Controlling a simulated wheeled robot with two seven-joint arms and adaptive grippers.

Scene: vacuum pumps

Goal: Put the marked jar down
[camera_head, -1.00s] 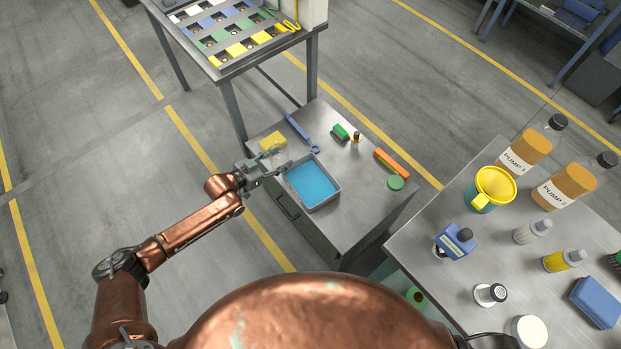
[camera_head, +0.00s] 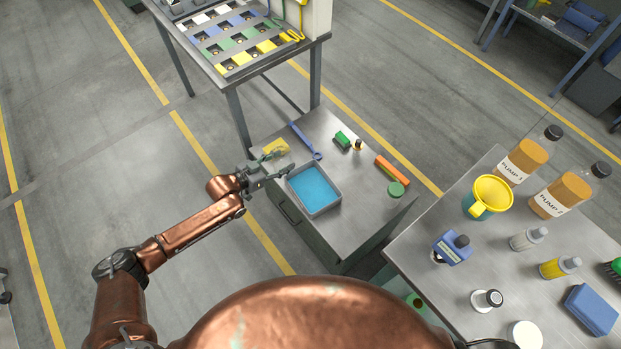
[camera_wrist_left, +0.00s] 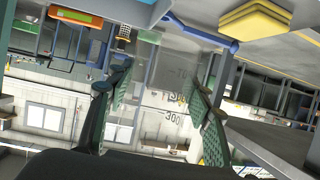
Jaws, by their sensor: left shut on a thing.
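My left gripper (camera_head: 266,170) is at the left edge of the low grey cart, between the yellow sponge (camera_head: 276,147) and the blue-filled tray (camera_head: 341,188). In the left wrist view its two green-padded fingers (camera_wrist_left: 160,105) are shut on a clear jar (camera_wrist_left: 165,80) with printed marks, one reading 300. The jar is see-through and hard to make out in the head view. I cannot tell whether its base touches anything. My right gripper is not in view.
Bare cart top lies right of the tray.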

